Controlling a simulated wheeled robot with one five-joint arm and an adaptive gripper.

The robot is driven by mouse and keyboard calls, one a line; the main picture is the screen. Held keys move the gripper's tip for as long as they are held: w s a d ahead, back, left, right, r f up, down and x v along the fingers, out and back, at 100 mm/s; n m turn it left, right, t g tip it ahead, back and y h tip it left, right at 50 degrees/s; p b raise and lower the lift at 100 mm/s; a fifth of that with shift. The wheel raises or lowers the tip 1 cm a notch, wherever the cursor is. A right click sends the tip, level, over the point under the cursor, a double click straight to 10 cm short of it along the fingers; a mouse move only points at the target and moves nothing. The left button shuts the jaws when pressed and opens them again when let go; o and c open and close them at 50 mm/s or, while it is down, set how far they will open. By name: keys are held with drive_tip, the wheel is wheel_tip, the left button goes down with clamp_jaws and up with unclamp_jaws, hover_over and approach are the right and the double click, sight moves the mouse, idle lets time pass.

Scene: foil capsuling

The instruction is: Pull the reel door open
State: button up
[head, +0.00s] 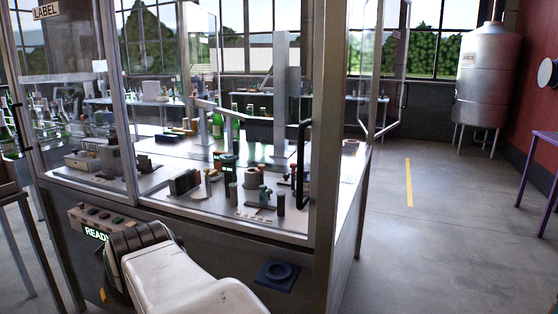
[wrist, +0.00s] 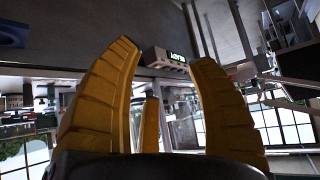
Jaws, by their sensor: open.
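A glass door (head: 225,100) in a metal frame closes the front of the machine cabinet in the head view. A black upright handle (head: 303,165) is on its right side. No label on it reads as reel door. My gripper (wrist: 165,54) shows in the wrist view with its yellow fingers spread apart and nothing between them. In the head view my arm's end is low at the left, by the READY panel (head: 97,222), well left of and below the black handle. My fingers are mostly hidden there.
Another glass door (head: 385,70) stands swung out at the cabinet's right side. Bottles, a reel-like part and small fixtures stand on the cabinet's deck (head: 225,200). The floor (head: 430,240) to the right is clear.

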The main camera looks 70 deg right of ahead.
drive_tip(key=d+r+m+h+b, duration=0.3)
drive_tip(key=d+r+h, duration=0.1)
drive_tip(key=d, duration=0.7)
drive_tip(key=m+g+h+b, duration=0.4)
drive_tip(key=m+h+b, duration=0.25)
drive_tip(key=h, duration=0.25)
approach(303, 152)
drive_tip(key=s+x, duration=0.1)
drive_tip(key=x, duration=0.2)
drive_tip(key=shift+w+d+m, duration=0.25)
drive_tip(key=shift+w+d, duration=0.3)
drive_tip(key=shift+d, duration=0.05)
drive_tip(key=shift+p+x, duration=1.1)
drive_tip(key=shift+x, duration=2.1)
drive_tip(key=shift+r, duration=0.1)
drive_tip(key=shift+c, duration=0.4)
clamp_jaws()
